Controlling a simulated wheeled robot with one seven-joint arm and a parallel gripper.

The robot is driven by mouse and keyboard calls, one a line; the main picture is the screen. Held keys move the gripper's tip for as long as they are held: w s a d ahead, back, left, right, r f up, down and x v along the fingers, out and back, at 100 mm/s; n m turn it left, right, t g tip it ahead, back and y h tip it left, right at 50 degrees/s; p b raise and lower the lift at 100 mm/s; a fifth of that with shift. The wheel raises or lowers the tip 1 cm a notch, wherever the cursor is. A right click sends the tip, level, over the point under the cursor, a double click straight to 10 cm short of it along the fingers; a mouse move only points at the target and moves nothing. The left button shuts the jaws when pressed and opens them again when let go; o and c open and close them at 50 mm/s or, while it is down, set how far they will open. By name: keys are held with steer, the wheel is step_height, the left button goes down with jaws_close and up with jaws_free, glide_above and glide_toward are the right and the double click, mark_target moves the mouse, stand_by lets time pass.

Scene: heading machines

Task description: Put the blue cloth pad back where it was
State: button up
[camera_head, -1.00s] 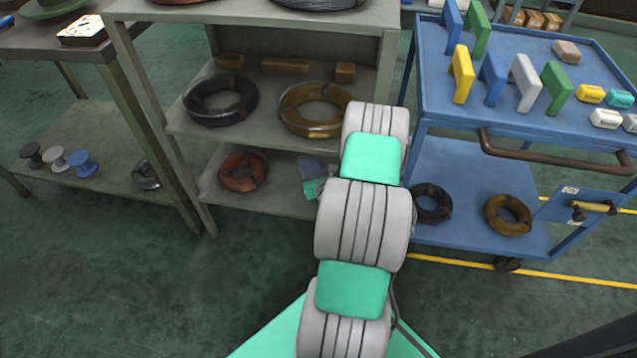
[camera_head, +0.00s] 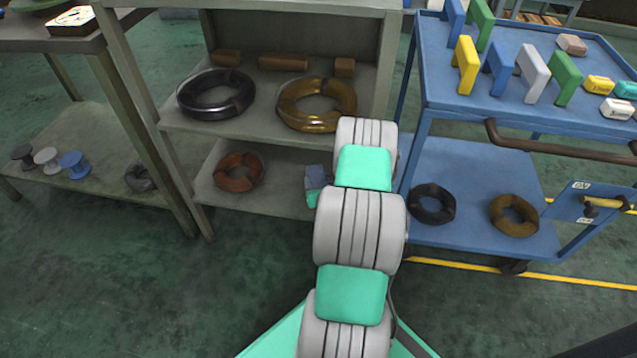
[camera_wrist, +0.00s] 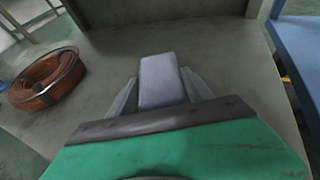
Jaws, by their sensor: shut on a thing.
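The blue cloth pad (camera_wrist: 160,78) is a grey-blue block between the two fingers of my gripper (camera_wrist: 162,88) in the wrist view. My gripper is shut on it. In the head view the pad (camera_head: 318,172) shows small, just left of my arm, over the right part of the grey rack's lower shelf (camera_head: 275,200). Part of my gripper (camera_head: 313,197) shows there below it; the rest is hidden behind my arm. I cannot tell whether the pad touches the shelf.
A copper wire coil (camera_head: 238,172) lies on the same shelf, left of my gripper; it also shows in the wrist view (camera_wrist: 48,80). A black coil (camera_head: 216,94) and a brass coil (camera_head: 316,104) lie on the shelf above. A blue cart (camera_head: 470,190) stands close on the right.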

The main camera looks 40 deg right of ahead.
steer(key=shift+f, duration=0.1)
steer(key=o, duration=1.3)
steer(key=shift+o, duration=0.2)
